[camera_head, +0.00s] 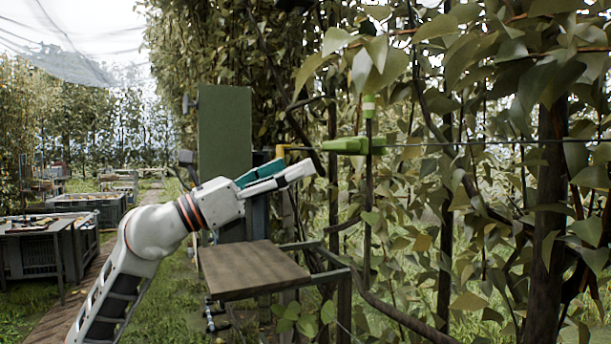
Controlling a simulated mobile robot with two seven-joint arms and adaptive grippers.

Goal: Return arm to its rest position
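My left arm comes in from the lower left, white with dark and orange-brown bands at the wrist. My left gripper (300,172) points right and slightly up, above the wooden-topped stand and in front of the vine row. Its pale fingertips are seen nearly side-on, so I cannot tell if they are open or shut. No pear shows in it. A teal part (259,171) lies along its upper side; I cannot tell if it belongs to the gripper. My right gripper is not in view.
A brown-topped stand (252,268) is below the gripper. A green panel (224,140) stands behind the arm. A wire with a green clamp (346,145) crosses the dense foliage (480,190) at right. Dark crates (85,205) and a table (38,225) stand at left.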

